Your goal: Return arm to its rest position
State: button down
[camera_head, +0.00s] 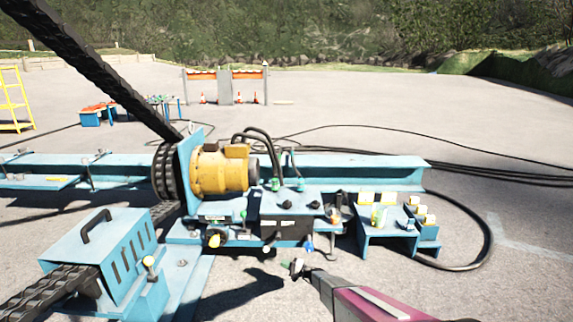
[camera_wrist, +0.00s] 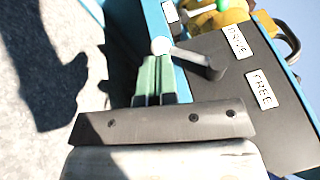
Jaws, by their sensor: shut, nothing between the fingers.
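My gripper (camera_head: 287,264) is at the lower middle of the head view, in front of the blue machine with the yellow motor (camera_head: 220,172). In the wrist view my gripper's green fingers (camera_wrist: 153,62) are together, with nothing visible between them. A grey lever (camera_wrist: 195,62) with a white ball knob (camera_wrist: 160,46) lies just beyond the fingertips in that view. I cannot tell whether they touch. Beside the lever, a dark panel (camera_wrist: 235,95) carries the labels DRIVE (camera_wrist: 237,42) and FREE (camera_wrist: 262,88). My arm comes in from the lower right of the head view.
A blue box with a black handle (camera_head: 108,245) stands at left, with a heavy chain (camera_head: 45,290) entering it. A blue stand with small blocks (camera_head: 385,225) is right of the machine. Black cable (camera_head: 488,240) loops on the ground. The lower right ground is mostly clear.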

jog(key=s+d+r+n+g+h, duration=0.2)
jog(key=s+r+g+h, duration=0.2)
jog(key=s+r, duration=0.45)
jog(key=s+d+r+n+g+h, duration=0.2)
jog(key=s+r+n+g+h, duration=0.1)
jog(key=s+r, duration=0.6)
jog(key=s+d+r+h, duration=1.1)
jog(key=s+d+r, duration=0.3)
jog(key=s+d, duration=0.2)
jog(key=s, duration=0.2)
jog(key=shift+s, duration=0.3)
jog(key=shift+r, duration=0.1)
